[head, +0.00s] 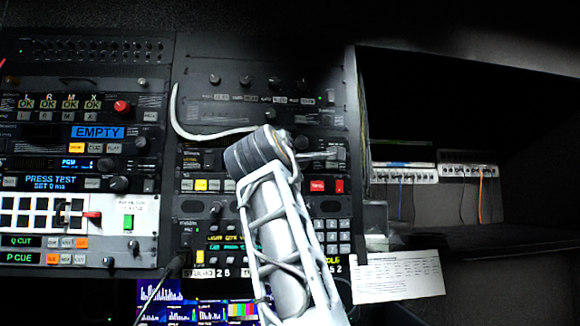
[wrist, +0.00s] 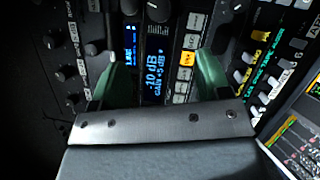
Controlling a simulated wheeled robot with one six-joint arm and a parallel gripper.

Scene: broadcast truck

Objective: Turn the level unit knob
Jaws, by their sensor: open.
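In the wrist view a level unit with a blue-lit display (wrist: 154,62) reads "-10 dB" and a gain line. A dark round knob (wrist: 158,10) sits beyond the display at the top edge of the view, partly cut off. My gripper (wrist: 163,55) is open, with one green finger on each side of the display and nothing between them. The knob lies beyond the fingers; I cannot tell how far they are from the panel. In the head view my arm covers part of the rack and the level unit cannot be made out.
Other small knobs (wrist: 66,73) lie on the left panel. In the head view a white cable (head: 180,125) hangs over the rack, and a paper sheet (head: 398,276) is at the lower right.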

